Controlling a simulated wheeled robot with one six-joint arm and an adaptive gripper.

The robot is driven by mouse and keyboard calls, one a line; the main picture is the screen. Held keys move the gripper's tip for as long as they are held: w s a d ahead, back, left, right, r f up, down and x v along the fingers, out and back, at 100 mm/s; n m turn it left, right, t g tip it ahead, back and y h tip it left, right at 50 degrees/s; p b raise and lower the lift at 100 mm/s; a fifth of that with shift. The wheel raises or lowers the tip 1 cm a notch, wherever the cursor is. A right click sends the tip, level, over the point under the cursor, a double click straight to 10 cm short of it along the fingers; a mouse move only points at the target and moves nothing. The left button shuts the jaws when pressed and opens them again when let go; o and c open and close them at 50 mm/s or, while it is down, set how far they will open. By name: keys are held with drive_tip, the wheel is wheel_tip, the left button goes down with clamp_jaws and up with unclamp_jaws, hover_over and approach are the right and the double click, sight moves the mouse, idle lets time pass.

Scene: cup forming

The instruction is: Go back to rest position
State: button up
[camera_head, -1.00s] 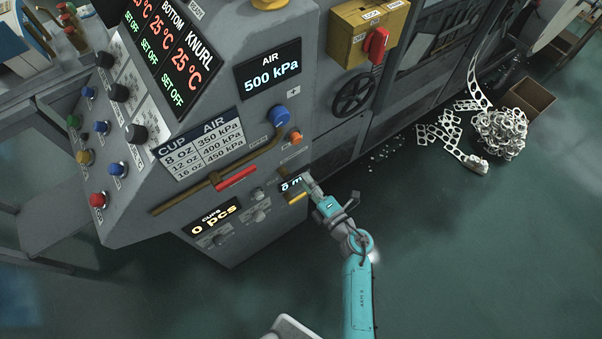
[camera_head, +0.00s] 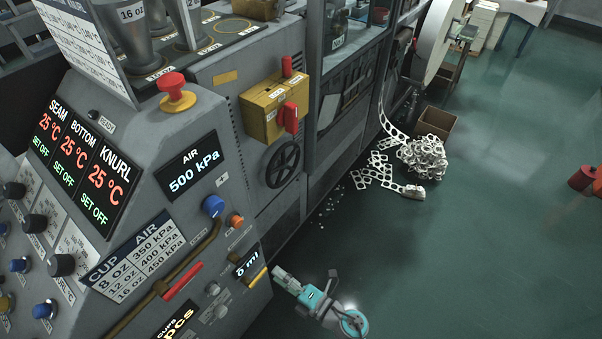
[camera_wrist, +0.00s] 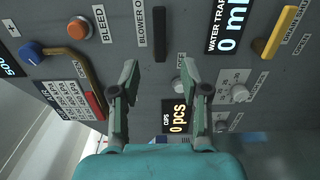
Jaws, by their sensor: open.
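My gripper (camera_head: 280,274) shows at the bottom of the head view, at the right end of the machine's lower panel. It is beside the small "ml" display (camera_head: 246,263) and the yellow handle (camera_head: 257,278). In the wrist view my gripper (camera_wrist: 167,92) has its two fingers spread apart, with nothing between them. The panel lies beyond the fingers, with the "0 pcs" cup display (camera_wrist: 176,117), the water trap display (camera_wrist: 232,32) reading 0 ml, and a black lever (camera_wrist: 159,35). I cannot tell whether a fingertip touches the panel.
The grey machine fills the left, with a red mushroom button (camera_head: 175,92), a yellow switch box (camera_head: 272,108) and a black handwheel (camera_head: 283,163). Scrap strip (camera_head: 422,158) and a cardboard box (camera_head: 436,122) lie on the floor.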

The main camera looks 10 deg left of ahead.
drive_tip(key=shift+d, duration=0.1)
drive_tip(key=s+d+r+m+t+h, duration=0.2)
drive_tip(key=s+d+r+m+h, duration=0.3)
drive_tip(key=s+d+m, duration=0.4)
drive_tip(key=s+d+r+m+t+h, duration=0.3)
drive_tip(key=s+d+r+m+h, duration=0.3)
drive_tip(key=s+d+m, duration=0.4)
drive_tip(key=s+d+r+m+t+h, duration=0.3)
drive_tip(key=s+d+r+m+h, duration=0.2)
drive_tip(key=s+d+m, duration=0.5)
drive_tip(key=d+r+m, duration=0.2)
drive_tip(key=d, duration=0.1)
drive_tip(key=shift+s+r+m+h, duration=0.25)
drive_tip(key=shift+r+m+h, duration=0.05)
drive_tip(key=shift+a, duration=0.1)
